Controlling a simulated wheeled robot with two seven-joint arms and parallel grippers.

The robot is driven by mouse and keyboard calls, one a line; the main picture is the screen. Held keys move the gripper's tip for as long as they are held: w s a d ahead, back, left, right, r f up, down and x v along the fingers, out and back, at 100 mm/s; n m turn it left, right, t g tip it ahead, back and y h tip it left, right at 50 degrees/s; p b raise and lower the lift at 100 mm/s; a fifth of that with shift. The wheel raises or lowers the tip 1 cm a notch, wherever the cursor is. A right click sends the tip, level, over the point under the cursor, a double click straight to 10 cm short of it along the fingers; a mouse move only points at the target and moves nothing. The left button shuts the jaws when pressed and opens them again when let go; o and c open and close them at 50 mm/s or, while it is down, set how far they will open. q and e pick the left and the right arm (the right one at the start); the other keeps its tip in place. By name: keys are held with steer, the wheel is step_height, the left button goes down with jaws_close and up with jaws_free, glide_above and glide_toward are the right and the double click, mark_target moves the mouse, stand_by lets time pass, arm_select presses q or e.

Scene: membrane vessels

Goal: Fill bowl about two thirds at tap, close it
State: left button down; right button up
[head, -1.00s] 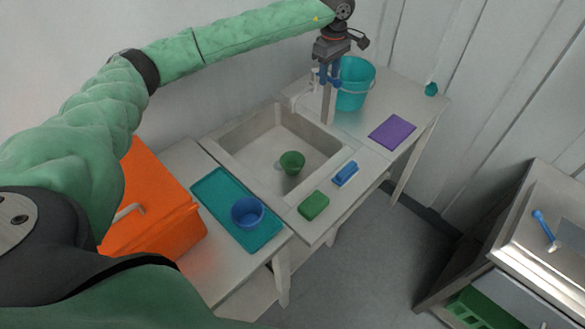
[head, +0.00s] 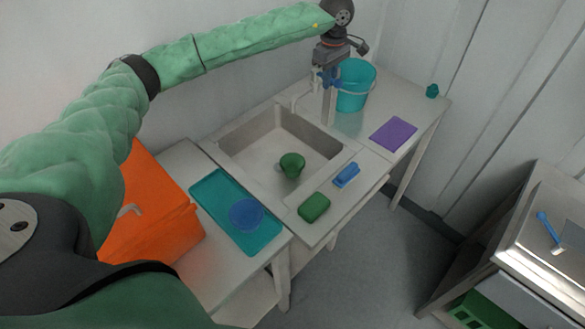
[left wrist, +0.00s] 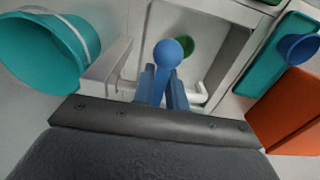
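A green bowl (head: 292,164) stands in the sink (head: 262,150); it also shows in the left wrist view (left wrist: 187,45), partly behind the tap's knob. Its top now looks rounded; I cannot see water in it. A blue bowl (head: 246,213) sits on a teal tray (head: 208,190) left of the sink. My left gripper (head: 329,78) is at the tap behind the sink. In the left wrist view its two fingers lie close along both sides of the tap's blue round-knobbed handle (left wrist: 168,53). No running water is visible. My right gripper is out of view.
A teal bucket (head: 356,88) stands behind the tap, near a purple mat (head: 394,134). A green sponge-like block (head: 314,207) and a blue one (head: 346,174) lie on the sink's front edge. An orange box (head: 150,220) stands at left. A metal cabinet (head: 540,220) is at right.

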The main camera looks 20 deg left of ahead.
arm_select(q)
steer(key=shift+f, duration=0.1)
steer(key=shift+s+a+f+m+b, duration=0.2)
steer(key=shift+m+b, duration=0.3)
steer(key=shift+b, duration=0.4)
steer(key=m+b, duration=0.1)
steer(key=s+m+b, duration=0.1)
steer(key=m+b, duration=0.1)
steer(key=shift+s+a+r+m, duration=0.15)
steer(key=shift+a+r+m, duration=0.15)
steer(key=shift+a, duration=0.05)
stand_by(6.3)
